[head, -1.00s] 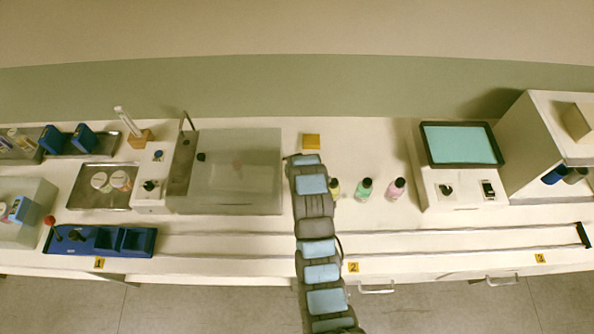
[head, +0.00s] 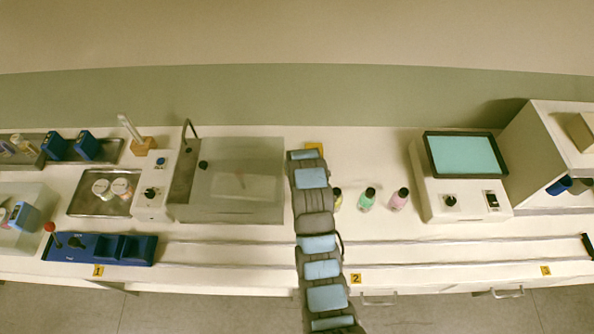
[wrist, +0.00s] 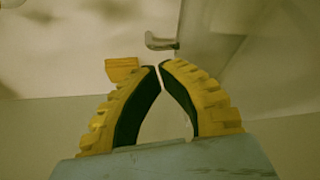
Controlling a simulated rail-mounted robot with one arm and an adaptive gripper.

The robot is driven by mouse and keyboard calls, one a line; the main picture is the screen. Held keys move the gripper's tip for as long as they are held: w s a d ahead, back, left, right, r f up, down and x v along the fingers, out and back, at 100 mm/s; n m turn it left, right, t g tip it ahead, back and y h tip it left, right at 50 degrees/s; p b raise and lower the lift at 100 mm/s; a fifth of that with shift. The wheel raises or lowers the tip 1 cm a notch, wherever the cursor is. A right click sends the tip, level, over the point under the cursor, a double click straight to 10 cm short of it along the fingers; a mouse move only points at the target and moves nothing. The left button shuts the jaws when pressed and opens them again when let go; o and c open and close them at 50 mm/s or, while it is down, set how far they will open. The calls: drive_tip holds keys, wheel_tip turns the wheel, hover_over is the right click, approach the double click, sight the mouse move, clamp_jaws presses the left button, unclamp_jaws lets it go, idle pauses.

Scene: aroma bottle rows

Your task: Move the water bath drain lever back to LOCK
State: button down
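The water bath (head: 215,207) is a box with a translucent lid (head: 260,160), left of my arm in the head view. A small grey hooked piece, which looks like the drain lever (wrist: 160,42), sticks out beside a box edge in the upper middle of the wrist view. Its LOCK marking cannot be read. My gripper (wrist: 159,66) has yellow ribbed fingers with dark inner pads. The fingertips meet or nearly meet, with nothing seen between them, just below the lever in the picture and apart from it.
A green bottle (head: 367,199) and a pink bottle (head: 399,199) stand right of my arm.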

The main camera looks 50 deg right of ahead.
drive_tip(key=s+a+r+b, duration=0.1)
drive_tip(key=s+a+r, duration=0.3)
drive_tip(key=r, duration=0.2)
drive_tip(key=shift+s+a+r, duration=0.15)
drive_tip(key=shift+a+r, duration=0.1)
idle(0.3)
idle(0.3)
